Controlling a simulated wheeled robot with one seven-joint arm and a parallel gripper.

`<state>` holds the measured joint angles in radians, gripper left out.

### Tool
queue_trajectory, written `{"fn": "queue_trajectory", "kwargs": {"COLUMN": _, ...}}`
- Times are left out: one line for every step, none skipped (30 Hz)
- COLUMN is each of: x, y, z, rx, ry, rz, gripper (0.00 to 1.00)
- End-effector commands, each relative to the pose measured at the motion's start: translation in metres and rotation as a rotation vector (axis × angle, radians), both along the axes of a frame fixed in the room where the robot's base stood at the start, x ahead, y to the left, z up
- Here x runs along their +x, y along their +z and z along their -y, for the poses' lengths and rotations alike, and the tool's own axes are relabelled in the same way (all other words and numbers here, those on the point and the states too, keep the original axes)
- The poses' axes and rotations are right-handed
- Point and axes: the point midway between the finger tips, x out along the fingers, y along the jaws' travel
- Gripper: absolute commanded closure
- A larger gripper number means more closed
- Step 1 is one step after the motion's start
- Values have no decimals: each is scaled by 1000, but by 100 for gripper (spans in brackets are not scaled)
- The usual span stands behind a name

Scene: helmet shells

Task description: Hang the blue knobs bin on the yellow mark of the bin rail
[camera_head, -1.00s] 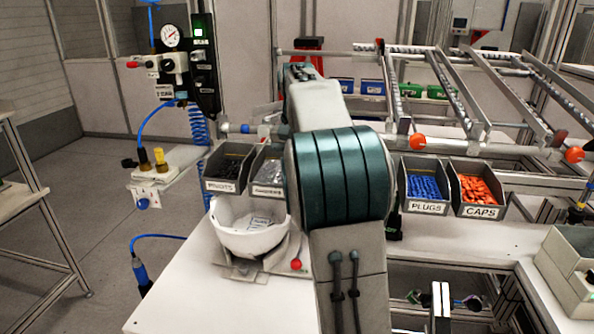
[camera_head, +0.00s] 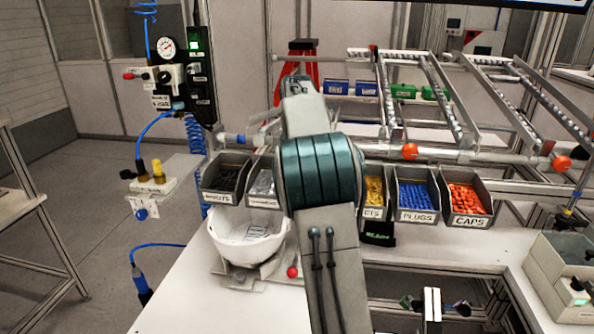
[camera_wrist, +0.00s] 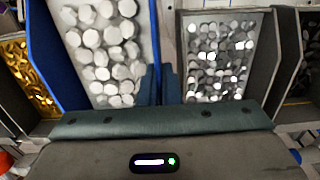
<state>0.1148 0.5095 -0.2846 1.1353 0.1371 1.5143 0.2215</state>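The blue knobs bin (camera_wrist: 57,58), filled with pale round knobs, shows in the wrist view between a bin of brass-coloured parts and a grey bin of silvery parts. My gripper (camera_wrist: 159,86) has its two dark fingers close together at the bin's near right corner, seemingly shut on its wall. In the head view my arm hides the blue bin and the gripper. The bin rail (camera_head: 480,157) runs behind the row of bins. I cannot see the yellow mark, nor tell whether the bin touches the rail.
The grey silvery-parts bin (camera_wrist: 264,60) and the brass-parts bin (camera_head: 374,190) flank the blue bin closely. The rivets bin (camera_head: 226,180), plugs bin (camera_head: 417,198) and caps bin (camera_head: 468,198) share the row. A white helmet shell (camera_head: 246,238) sits on the bench below.

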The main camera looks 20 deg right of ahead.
Motion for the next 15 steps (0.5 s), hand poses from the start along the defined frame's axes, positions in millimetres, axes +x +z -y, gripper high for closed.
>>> {"fn": "queue_trajectory", "kwargs": {"x": 3, "y": 3, "z": 2, "rx": -1, "ry": -1, "rz": 1, "gripper": 100}}
{"fn": "queue_trajectory", "kwargs": {"x": 4, "y": 2, "z": 3, "rx": 0, "ry": -1, "rz": 0, "gripper": 100}}
{"fn": "queue_trajectory", "kwargs": {"x": 6, "y": 2, "z": 5, "rx": 0, "ry": -1, "rz": 0, "gripper": 100}}
{"fn": "queue_trajectory", "kwargs": {"x": 7, "y": 2, "z": 6, "rx": -1, "ry": -1, "rz": -1, "gripper": 100}}
{"fn": "queue_trajectory", "kwargs": {"x": 9, "y": 2, "z": 7, "rx": -1, "ry": -1, "rz": -1, "gripper": 100}}
{"fn": "queue_trajectory", "kwargs": {"x": 11, "y": 3, "z": 9, "rx": -1, "ry": -1, "rz": 0, "gripper": 100}}
{"fn": "queue_trajectory", "kwargs": {"x": 13, "y": 3, "z": 10, "rx": -1, "ry": -1, "rz": 0, "gripper": 100}}
{"fn": "queue_trajectory", "kwargs": {"x": 14, "y": 2, "z": 11, "rx": -1, "ry": -1, "rz": -1, "gripper": 100}}
{"fn": "queue_trajectory", "kwargs": {"x": 16, "y": 2, "z": 12, "rx": -1, "ry": -1, "rz": -1, "gripper": 100}}
{"fn": "queue_trajectory", "kwargs": {"x": 18, "y": 2, "z": 13, "rx": -1, "ry": -1, "rz": -1, "gripper": 100}}
{"fn": "queue_trajectory", "kwargs": {"x": 19, "y": 3, "z": 14, "rx": -1, "ry": -1, "rz": 0, "gripper": 100}}
{"fn": "queue_trajectory", "kwargs": {"x": 21, "y": 2, "z": 15, "rx": -1, "ry": -1, "rz": 0, "gripper": 100}}
{"fn": "queue_trajectory", "kwargs": {"x": 23, "y": 2, "z": 16, "rx": -1, "ry": -1, "rz": 0, "gripper": 100}}
{"fn": "queue_trajectory", "kwargs": {"x": 24, "y": 2, "z": 17, "rx": -2, "ry": -1, "rz": -1, "gripper": 100}}
{"fn": "queue_trajectory", "kwargs": {"x": 26, "y": 2, "z": 18, "rx": -1, "ry": -1, "rz": -1, "gripper": 100}}
